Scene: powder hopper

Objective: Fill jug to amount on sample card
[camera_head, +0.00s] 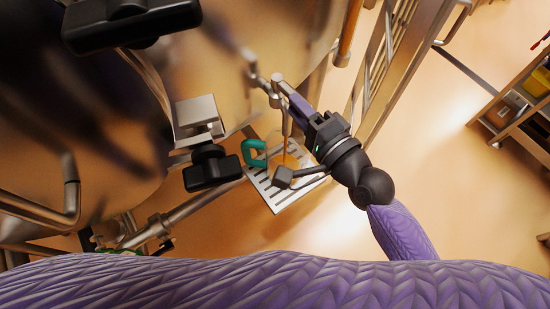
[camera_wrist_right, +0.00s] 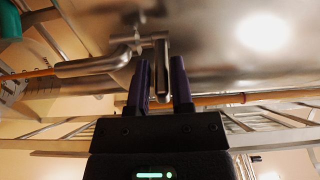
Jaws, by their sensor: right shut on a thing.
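My right gripper (camera_head: 290,98) reaches up to the hopper's outlet valve, its purple fingers shut on the metal valve lever (camera_wrist_right: 162,68). A thin orange powder stream (camera_head: 285,136) falls from the spout; it also runs across the left of the wrist view (camera_wrist_right: 25,74). The jug stands below, with its teal handle (camera_head: 248,153) visible and orange powder around the stream's foot. Part of my right arm covers the jug, so its fill level cannot be read. A teal part (camera_wrist_right: 9,20) shows at the wrist view's upper left corner. I cannot see the sample card or my left gripper.
The large metal hopper (camera_head: 75,135) fills the left side of the head view. A slotted pale grate (camera_head: 288,199) lies beneath the jug. Metal frame rails (camera_head: 385,60) stand behind the gripper. A shelf (camera_head: 512,105) stands at far right, with open floor (camera_head: 450,190) before it.

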